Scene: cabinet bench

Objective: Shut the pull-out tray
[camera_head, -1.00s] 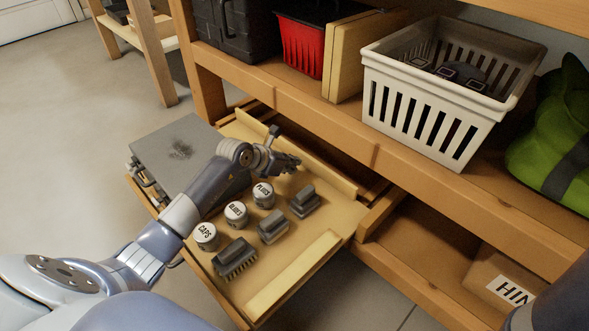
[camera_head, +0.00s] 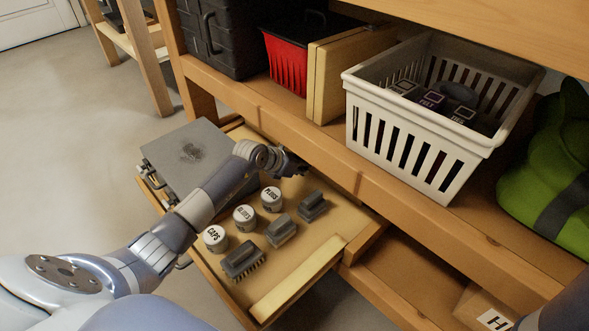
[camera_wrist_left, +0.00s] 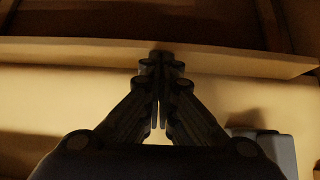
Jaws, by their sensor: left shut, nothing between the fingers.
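The pull-out tray (camera_head: 334,226) is a light wooden drawer, standing partly out from under the bench rail. It holds a grey case, labelled tins and dark brushes. My left arm reaches over the tray, and its gripper (camera_head: 297,168) is at the tray's inner end, close to the bench rail. In the left wrist view my left gripper (camera_wrist_left: 160,62) is shut and empty, its tips at a pale wooden wall (camera_wrist_left: 225,60) across the tray. I cannot tell whether they touch it. My right gripper is out of view.
The grey case (camera_head: 185,150) fills the tray's far left. Tins, one marked CAPS (camera_head: 214,238), and brushes (camera_head: 243,261) stand nearer. The bench rail (camera_head: 330,150) passes above the tray's inner end. A white basket (camera_head: 415,150) sits on the shelf. Open floor lies left.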

